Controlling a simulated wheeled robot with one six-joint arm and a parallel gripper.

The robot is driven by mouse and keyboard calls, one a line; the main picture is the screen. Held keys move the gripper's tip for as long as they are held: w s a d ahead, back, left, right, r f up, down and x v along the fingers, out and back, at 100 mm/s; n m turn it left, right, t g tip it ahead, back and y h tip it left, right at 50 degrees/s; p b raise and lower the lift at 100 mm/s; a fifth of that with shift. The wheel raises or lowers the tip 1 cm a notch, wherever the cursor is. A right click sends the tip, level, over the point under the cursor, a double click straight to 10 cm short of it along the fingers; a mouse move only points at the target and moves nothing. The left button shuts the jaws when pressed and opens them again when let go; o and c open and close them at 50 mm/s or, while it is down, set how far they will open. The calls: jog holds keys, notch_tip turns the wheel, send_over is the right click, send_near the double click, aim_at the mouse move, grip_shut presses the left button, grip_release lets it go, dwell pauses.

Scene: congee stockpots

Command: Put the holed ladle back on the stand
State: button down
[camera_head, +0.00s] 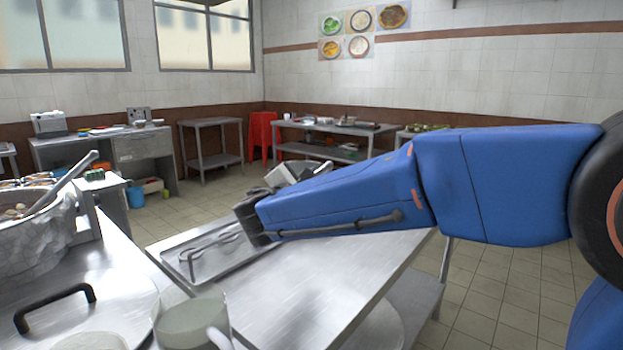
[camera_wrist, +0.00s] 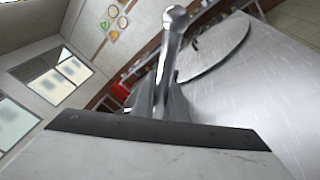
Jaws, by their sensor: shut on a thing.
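My gripper (camera_head: 252,222) is at the end of my blue arm, low over the near steel table. It is shut on a shiny metal utensil, which I take to be the holed ladle; its shaft (camera_wrist: 166,62) rises to a round knob in the wrist view. The ladle's holed bowl is hidden. The dark edge of my gripper (camera_wrist: 160,132) crosses the wrist view. A shallow tray with a bent wire rack (camera_head: 210,252), apparently the stand, lies on the table just below and left of my gripper.
A stockpot (camera_head: 35,225) with a utensil leaning out stands at the left. A round lid (camera_head: 110,300) with a black handle and a pale cup (camera_head: 192,322) are at the front left. The table right of the tray is clear. Side tables and a red stool (camera_head: 262,132) stand at the back.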

jog(key=shift+f, duration=0.2)
dwell(0.4)
jog(key=c, duration=1.7)
grip_release()
jog(key=v, duration=1.7)
jog(key=shift+s, duration=0.2)
